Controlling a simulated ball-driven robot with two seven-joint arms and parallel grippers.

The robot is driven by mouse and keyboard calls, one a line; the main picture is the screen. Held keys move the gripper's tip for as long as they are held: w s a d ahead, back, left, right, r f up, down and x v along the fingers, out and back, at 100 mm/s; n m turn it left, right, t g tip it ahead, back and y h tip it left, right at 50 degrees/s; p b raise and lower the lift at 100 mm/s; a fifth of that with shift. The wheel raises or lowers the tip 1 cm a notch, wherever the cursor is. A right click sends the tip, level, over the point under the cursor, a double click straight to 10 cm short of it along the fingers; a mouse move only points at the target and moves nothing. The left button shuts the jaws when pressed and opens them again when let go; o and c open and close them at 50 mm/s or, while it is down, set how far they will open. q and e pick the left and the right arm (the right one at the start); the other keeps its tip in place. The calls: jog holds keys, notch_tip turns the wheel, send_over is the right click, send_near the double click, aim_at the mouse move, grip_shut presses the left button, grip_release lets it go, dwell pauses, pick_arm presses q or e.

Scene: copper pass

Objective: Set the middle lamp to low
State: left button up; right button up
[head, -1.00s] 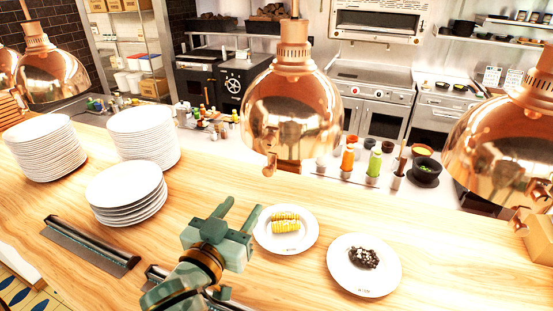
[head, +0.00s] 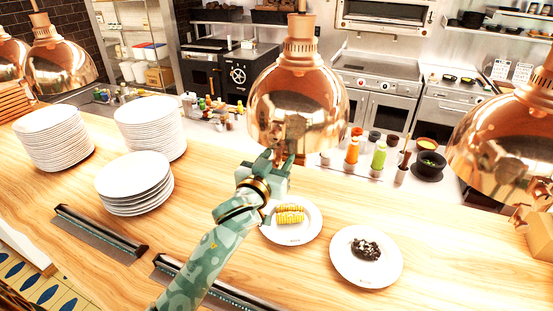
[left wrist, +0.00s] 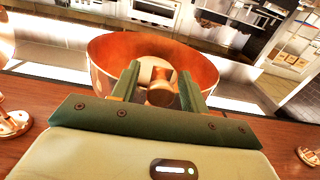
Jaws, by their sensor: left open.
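The middle lamp (head: 298,95) is a shiny copper dome hanging over the wooden counter. In the left wrist view its copper rim (left wrist: 110,50) opens ahead of me, with a small copper knob (left wrist: 162,92) at its near side. My left gripper (head: 275,160) is at the lamp's lower edge, its fingers open. In the left wrist view the fingers (left wrist: 160,85) stand on either side of the knob; I cannot tell whether they touch it. In the head view the gripper partly covers the knob. My right gripper is not in view.
Another copper lamp (head: 505,145) hangs at the right, and more at the far left. Plate stacks (head: 135,185) stand on the counter (head: 205,205) at left. A plate with corn (head: 290,235) and a plate with dark food (head: 366,272) lie below the middle lamp.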

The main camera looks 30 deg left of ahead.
pick_arm(q)
grip_shut()
notch_tip(320, 180, down, 9)
jog(key=b, duration=0.4)
jog(key=shift+r, duration=0.15)
jog(key=shift+s, duration=0.1)
jog(key=shift+c, duration=1.5)
grip_release()
jog(key=o, duration=0.3)
jog(key=shift+r, duration=0.1)
